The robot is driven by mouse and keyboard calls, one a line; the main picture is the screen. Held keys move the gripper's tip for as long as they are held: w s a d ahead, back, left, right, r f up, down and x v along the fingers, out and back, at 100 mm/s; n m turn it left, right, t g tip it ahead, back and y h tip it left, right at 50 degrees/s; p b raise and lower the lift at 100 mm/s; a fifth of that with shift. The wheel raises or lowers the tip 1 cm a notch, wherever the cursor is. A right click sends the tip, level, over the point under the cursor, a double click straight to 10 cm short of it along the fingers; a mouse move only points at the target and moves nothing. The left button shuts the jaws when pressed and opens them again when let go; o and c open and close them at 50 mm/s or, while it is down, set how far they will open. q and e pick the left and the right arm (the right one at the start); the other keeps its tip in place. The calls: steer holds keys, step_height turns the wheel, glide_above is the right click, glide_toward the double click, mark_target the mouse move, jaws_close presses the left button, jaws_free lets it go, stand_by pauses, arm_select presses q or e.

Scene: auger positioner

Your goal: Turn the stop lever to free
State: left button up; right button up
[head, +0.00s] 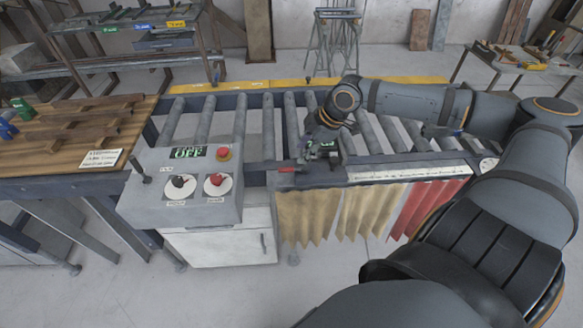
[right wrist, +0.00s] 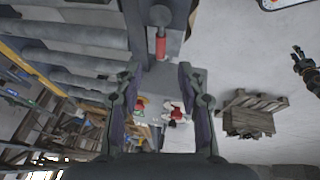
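The stop lever (head: 287,169) has a short red handle and sits on the front rail of the roller conveyor, just right of the control box. In the right wrist view its red handle (right wrist: 161,44) stands ahead of the fingers, near the middle. My right gripper (head: 308,158) is close to the lever's right side. In the right wrist view my right gripper (right wrist: 160,75) is open, with a clear gap between its fingers and nothing held. A dark gripper-like shape (right wrist: 304,66), likely my left gripper, shows at the right edge there, too small to judge.
The grey control box (head: 185,185) has knobs, a red button and a green OFF display. Rollers (head: 268,128) lie behind the rail. Yellow and red strip curtains (head: 365,208) hang below it. A wooden table (head: 70,150) stands left.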

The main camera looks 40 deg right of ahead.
mark_target(289, 168)
steer(key=b+x, duration=0.2)
steer(key=b, duration=0.1)
steer(key=shift+f, duration=0.25)
steer(key=shift+p+x, duration=0.45)
steer(key=shift+x, duration=2.9)
arm_select(q)
step_height(289, 168, down, 4)
steer(key=shift+w+r, duration=0.1)
arm_select(e)
steer(key=shift+a, duration=0.1)
jaws_close()
